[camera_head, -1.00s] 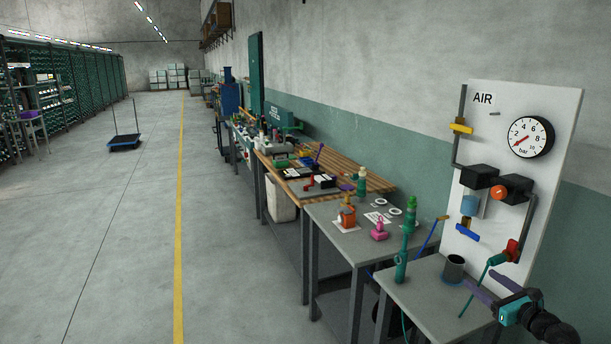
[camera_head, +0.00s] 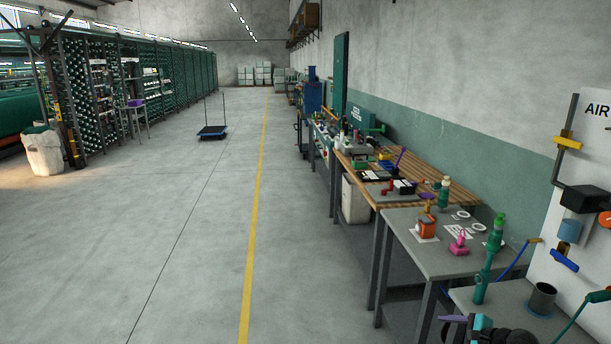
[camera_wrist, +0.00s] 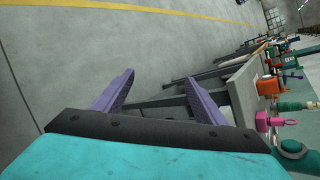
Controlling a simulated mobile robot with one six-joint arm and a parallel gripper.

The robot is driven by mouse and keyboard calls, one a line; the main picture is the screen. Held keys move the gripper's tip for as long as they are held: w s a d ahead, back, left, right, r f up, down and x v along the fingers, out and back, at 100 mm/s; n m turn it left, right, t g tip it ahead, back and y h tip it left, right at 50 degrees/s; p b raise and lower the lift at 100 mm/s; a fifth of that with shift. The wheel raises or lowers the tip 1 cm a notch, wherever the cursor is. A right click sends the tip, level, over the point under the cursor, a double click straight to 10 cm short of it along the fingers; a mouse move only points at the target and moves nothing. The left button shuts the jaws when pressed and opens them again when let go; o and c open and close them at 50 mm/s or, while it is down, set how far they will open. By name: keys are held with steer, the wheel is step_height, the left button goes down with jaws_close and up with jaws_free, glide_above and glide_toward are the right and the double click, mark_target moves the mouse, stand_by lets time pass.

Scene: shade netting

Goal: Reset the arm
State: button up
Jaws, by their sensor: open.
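My gripper (camera_wrist: 160,88) shows in the wrist view with its two purple fingers spread wide apart and nothing between them. In the wrist view the gripper hangs over open floor, with the table edge (camera_wrist: 240,92) to the right of the fingers.
A dark cup (camera_head: 541,299) stands by the white AIR board (camera_head: 590,150). Wide floor lies clear left of the yellow line (camera_head: 256,215); a blue trolley (camera_head: 212,132) stands far off.

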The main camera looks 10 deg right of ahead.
steer(key=s+a+f+n+g+h, duration=0.1)
steer(key=s+a+f+n+g, duration=0.15)
steer(key=a+f+n, duration=0.6)
steer(key=s+a+f+n+g+h, duration=0.2)
steer(key=a+n+g, duration=0.3)
steer(key=a, duration=0.9)
steer(key=s+a+f+n+g+h, duration=0.1)
steer(key=s+a+f+n+g, duration=0.3)
steer(key=a+n, duration=0.6)
steer(key=s+f+m+g+b, duration=0.1)
steer(key=s+f+g+b, duration=0.2)
steer(key=s+f, duration=2.1)
steer(key=shift+a+f+g+b, duration=0.2)
steer(key=shift+f+g+b, duration=0.15)
steer(key=shift+f+b, duration=1.65)
steer(key=shift+s+r+b, duration=0.1)
steer(key=shift+r+b, duration=0.4)
steer(key=shift+r, duration=0.05)
steer(key=c, duration=0.8)
steer(key=shift+c, duration=0.3)
